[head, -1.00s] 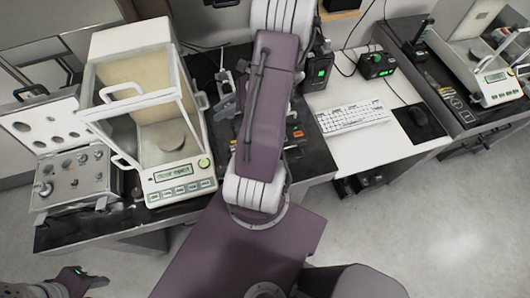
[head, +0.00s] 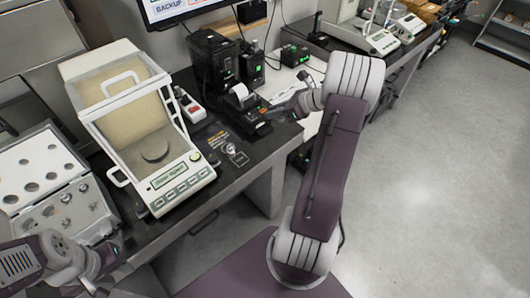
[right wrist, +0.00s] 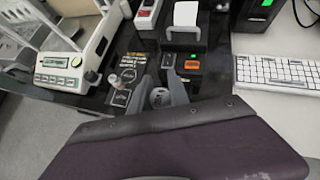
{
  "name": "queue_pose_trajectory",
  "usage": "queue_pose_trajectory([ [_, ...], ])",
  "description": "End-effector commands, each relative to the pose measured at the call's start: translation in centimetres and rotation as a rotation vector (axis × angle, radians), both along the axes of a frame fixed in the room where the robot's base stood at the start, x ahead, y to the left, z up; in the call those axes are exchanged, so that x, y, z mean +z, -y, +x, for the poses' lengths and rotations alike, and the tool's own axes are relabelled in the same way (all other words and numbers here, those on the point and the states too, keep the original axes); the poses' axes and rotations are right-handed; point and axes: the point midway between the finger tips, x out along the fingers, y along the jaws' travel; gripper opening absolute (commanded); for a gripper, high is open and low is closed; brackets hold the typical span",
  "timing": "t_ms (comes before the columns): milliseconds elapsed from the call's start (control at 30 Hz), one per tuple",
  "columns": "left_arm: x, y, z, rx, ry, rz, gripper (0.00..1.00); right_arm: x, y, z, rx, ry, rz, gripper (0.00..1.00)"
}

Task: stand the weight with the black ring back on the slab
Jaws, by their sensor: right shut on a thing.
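My right gripper (right wrist: 163,80) is shut on a small grey metal weight (right wrist: 160,97), held between the fingers in the right wrist view. I cannot make out a black ring on it. In the head view this gripper (head: 271,114) is at the right of the dark bench, by the printer; the held weight is not distinguishable there. A dark slab with printed lettering (head: 216,139) lies right of the balance, and shows in the right wrist view (right wrist: 131,68). Another small metal weight (head: 231,150) stands there, also in the right wrist view (right wrist: 92,77). My left gripper (head: 98,286) is low at the left, its jaws unclear.
The glass-walled balance (head: 178,180) stands left of the slab. A weight case (head: 45,178) lies open at far left. A label printer (head: 247,108) and black boxes (head: 213,60) stand behind. A white keyboard (right wrist: 276,72) is to the right.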

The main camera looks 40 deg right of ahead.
Motion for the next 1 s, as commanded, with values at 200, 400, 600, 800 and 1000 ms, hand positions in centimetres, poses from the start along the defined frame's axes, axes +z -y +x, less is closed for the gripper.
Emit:
queue_pose_trajectory([
  [200, -0.8, 0.0, 0.0, 0.000, 0.000, 0.000, 0.36, -1.0, -1.8, 1.0, 0.044, 0.000, 0.001, 0.00],
  [400, -1.0, 0.0, 0.0, 0.000, 0.000, 0.000, 0.36, -1.7, -2.7, 1.8, 0.053, -0.002, 0.003, 0.00],
  [600, -1.8, 0.0, 0.0, 0.000, 0.000, 0.000, 0.36, -5.0, -6.5, 5.6, 0.054, -0.003, 0.004, 0.00],
  [800, -2.2, 0.0, 0.0, 0.000, 0.000, 0.000, 0.36, -7.5, -9.4, 8.8, 0.052, -0.001, 0.002, 0.00],
  [1000, -2.2, 0.0, 0.0, 0.000, 0.000, 0.000, 0.36, -8.0, -10.0, 9.5, 0.048, 0.000, 0.001, 0.00],
])
